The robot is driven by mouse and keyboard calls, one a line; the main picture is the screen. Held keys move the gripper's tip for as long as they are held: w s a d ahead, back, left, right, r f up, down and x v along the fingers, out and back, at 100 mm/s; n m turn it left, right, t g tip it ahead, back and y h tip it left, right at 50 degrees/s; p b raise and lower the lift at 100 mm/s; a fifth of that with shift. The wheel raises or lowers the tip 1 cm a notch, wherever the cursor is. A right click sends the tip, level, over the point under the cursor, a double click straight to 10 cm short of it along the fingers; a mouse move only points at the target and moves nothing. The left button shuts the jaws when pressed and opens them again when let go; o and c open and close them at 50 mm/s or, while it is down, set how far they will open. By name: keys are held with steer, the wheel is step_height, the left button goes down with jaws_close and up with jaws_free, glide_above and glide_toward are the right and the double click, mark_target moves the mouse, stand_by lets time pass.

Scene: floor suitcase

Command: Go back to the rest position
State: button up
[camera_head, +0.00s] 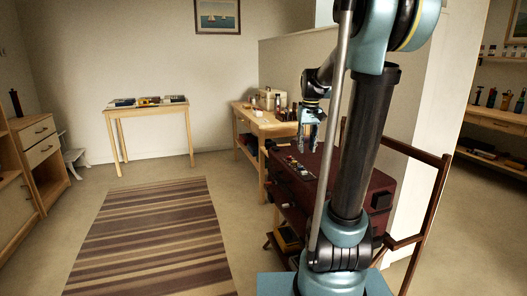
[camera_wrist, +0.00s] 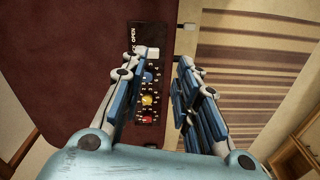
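My gripper (camera_head: 310,132) hangs from the raised arm over the left part of a dark red suitcase (camera_head: 345,190). In the wrist view my gripper (camera_wrist: 160,75) is open, with a clear gap between its blue-padded fingers and nothing held. The suitcase looks closed. It stands on a low shelf or rack, and my arm hides part of it.
A wooden workbench (camera_head: 268,124) with bottles stands behind the suitcase. A small table (camera_head: 150,107) is at the back wall. A drawer cabinet (camera_head: 40,160) is at left.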

steer(key=s+f, duration=0.5)
steer(key=s, duration=0.4)
steer(key=s+f+t, duration=0.1)
steer(key=s+f, duration=0.4)
steer(key=s, duration=0.4)
steer(key=s+f+m, duration=0.1)
steer(key=s+f, duration=0.4)
steer(key=s, duration=0.3)
steer(key=shift+s+f+t, duration=0.15)
steer(key=shift+s+t, duration=0.25)
